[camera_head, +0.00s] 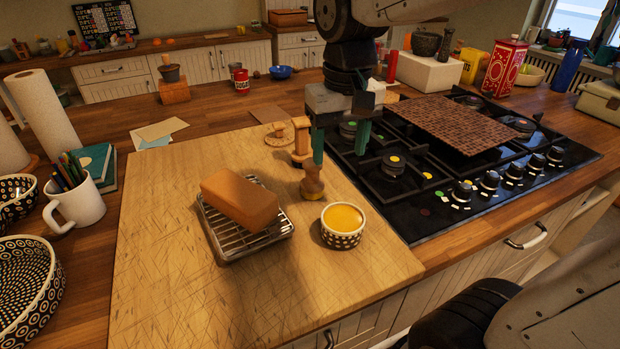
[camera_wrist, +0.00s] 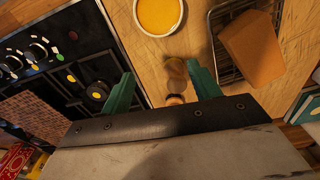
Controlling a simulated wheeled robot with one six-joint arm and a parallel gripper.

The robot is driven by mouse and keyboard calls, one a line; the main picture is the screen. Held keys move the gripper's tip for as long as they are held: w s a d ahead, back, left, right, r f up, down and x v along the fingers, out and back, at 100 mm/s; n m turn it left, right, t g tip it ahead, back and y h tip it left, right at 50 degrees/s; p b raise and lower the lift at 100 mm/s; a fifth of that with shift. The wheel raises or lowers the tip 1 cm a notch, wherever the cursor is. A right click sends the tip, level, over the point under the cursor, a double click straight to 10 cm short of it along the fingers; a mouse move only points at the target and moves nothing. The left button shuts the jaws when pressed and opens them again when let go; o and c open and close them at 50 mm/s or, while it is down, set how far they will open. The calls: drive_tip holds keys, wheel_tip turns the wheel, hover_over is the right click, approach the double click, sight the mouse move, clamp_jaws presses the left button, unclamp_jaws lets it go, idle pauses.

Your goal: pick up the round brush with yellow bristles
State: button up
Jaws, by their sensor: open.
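A small round wooden piece with a knobbed top, which looks like the brush (camera_head: 312,185), stands on the cutting board behind the yellow-filled bowl. Its bristles cannot be made out clearly. My gripper (camera_head: 340,150) points down above the board's right edge and the stove, with its green fingers apart and nothing held. Its left finger in the head view overlaps the brush's top; I cannot tell whether they touch. In the wrist view the brush (camera_wrist: 175,70) shows between my gripper's fingers (camera_wrist: 161,80), nearer the right one.
A patterned bowl (camera_head: 343,236) stands close in front of the brush. A brown loaf (camera_head: 240,199) sits on a wire rack (camera_head: 262,240) to the left. Other wooden pieces (camera_head: 300,148) stand behind. The gas stove (camera_head: 450,205) is to the right. The board's front left is clear.

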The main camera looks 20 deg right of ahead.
hover_over(312, 168)
drive_tip(key=w, duration=0.2)
drive_tip(key=shift+s+d+f, duration=0.1)
drive_tip(key=shift+d+f, duration=0.05)
drive_tip(key=shift+f, duration=0.4)
drive_tip(key=shift+d+f, duration=0.15)
drive_tip(key=shift+f, duration=0.75)
wheel_tip(312, 168, down, 7)
drive_tip(key=shift+d+f, duration=0.1)
drive_tip(key=shift+d, duration=0.05)
drive_tip(key=c, duration=1.1)
